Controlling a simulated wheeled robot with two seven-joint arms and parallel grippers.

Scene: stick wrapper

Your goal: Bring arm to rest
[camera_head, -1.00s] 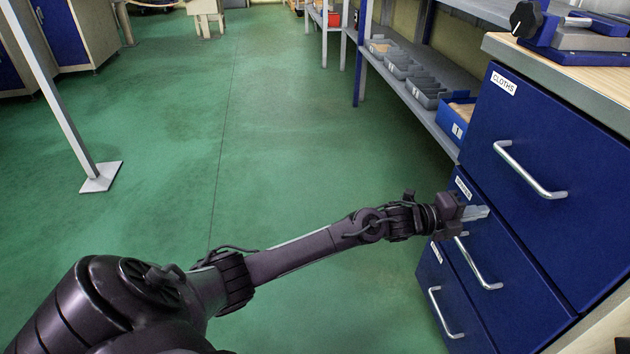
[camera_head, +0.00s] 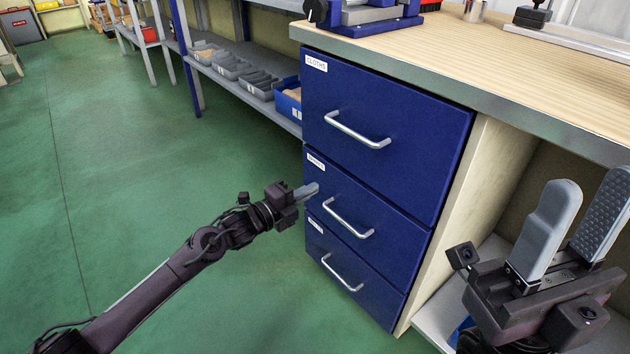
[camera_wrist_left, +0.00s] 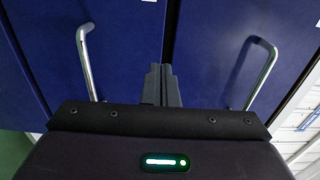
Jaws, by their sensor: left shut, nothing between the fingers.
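My left arm comes in from the lower left of the head view. Its gripper (camera_head: 306,192) is shut and empty, in front of the blue drawer cabinet (camera_head: 385,125) near the middle drawer's left side. I cannot tell whether the fingertips touch the drawer front. In the left wrist view the shut fingers (camera_wrist_left: 161,85) point at blue drawer fronts, between two metal handles. My right gripper (camera_head: 578,225) stands at the right of the head view, its two grey fingers apart with nothing between them.
The cabinet has three shut drawers with metal bar handles; the top one is labelled CLOTHS (camera_head: 316,63). The wooden worktop (camera_head: 480,60) is above. A shelf with grey bins (camera_head: 232,67) and a blue bin (camera_head: 288,98) is behind. Green floor (camera_head: 130,170) is free at the left.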

